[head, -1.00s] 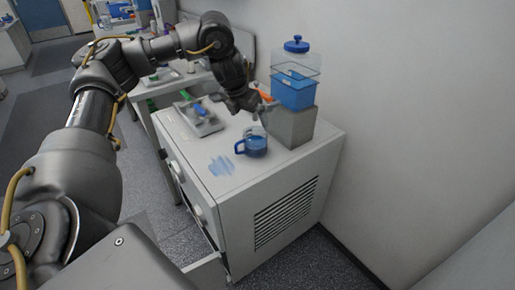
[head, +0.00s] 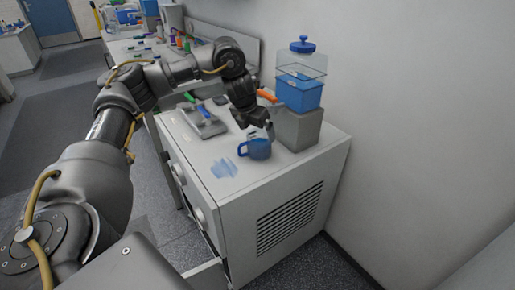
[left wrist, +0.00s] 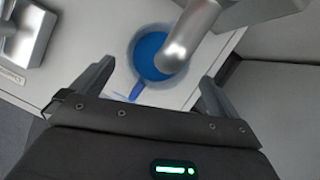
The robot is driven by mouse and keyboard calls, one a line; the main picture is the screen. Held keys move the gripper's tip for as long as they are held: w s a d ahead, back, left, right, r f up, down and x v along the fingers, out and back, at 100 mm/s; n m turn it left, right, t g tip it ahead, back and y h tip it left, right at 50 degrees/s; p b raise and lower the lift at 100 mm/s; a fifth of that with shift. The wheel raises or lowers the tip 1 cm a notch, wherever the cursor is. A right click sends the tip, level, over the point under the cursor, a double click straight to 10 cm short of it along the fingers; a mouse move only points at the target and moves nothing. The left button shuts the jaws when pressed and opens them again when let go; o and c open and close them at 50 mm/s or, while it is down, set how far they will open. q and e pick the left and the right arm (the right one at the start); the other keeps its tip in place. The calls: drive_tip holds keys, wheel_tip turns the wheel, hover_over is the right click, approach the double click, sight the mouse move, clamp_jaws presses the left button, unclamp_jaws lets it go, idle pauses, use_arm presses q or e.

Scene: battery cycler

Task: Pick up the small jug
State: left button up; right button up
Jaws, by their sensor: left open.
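The small jug (head: 258,150) stands upright on the cabinet's white top, blue liquid in it and its handle towards the left. In the left wrist view the jug (left wrist: 146,60) is seen from above, partly covered by a grey curved spout, with its handle pointing down the picture. My left gripper (head: 258,127) hangs just behind and above the jug in the head view. In the left wrist view its two fingers (left wrist: 156,82) are apart, with the jug ahead between and beyond them. Nothing is held. My right gripper is not in view.
A clear tank of blue liquid with a blue lid (head: 301,85) stands on a grey block (head: 297,131) close behind the jug. A grey tray (head: 204,124) lies to the left. A blue spill (head: 223,168) marks the cabinet top (head: 240,188). A wall rises at right.

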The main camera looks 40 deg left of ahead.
sight(257, 137)
use_arm(q)
drive_tip(key=x, duration=0.4)
drive_tip(key=shift+s+a+f, duration=0.1)
drive_tip(key=shift+s+a, duration=0.05)
drive_tip(key=shift+s, duration=0.15)
drive_tip(key=shift+w+f, duration=0.15)
drive_tip(key=shift+f, duration=0.15)
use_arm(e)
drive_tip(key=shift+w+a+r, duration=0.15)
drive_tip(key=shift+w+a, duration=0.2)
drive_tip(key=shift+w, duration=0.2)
use_arm(q)
drive_tip(key=c, duration=1.3)
drive_tip(key=shift+o, duration=0.2)
drive_tip(key=shift+r, duration=0.1)
drive_tip(key=shift+r, duration=1.65)
drive_tip(key=s+d+p, duration=0.1)
drive_tip(key=s+p, duration=0.1)
drive_tip(key=s, duration=1.5)
drive_tip(key=shift+s+p, duration=0.35)
drive_tip(key=shift+s, duration=0.05)
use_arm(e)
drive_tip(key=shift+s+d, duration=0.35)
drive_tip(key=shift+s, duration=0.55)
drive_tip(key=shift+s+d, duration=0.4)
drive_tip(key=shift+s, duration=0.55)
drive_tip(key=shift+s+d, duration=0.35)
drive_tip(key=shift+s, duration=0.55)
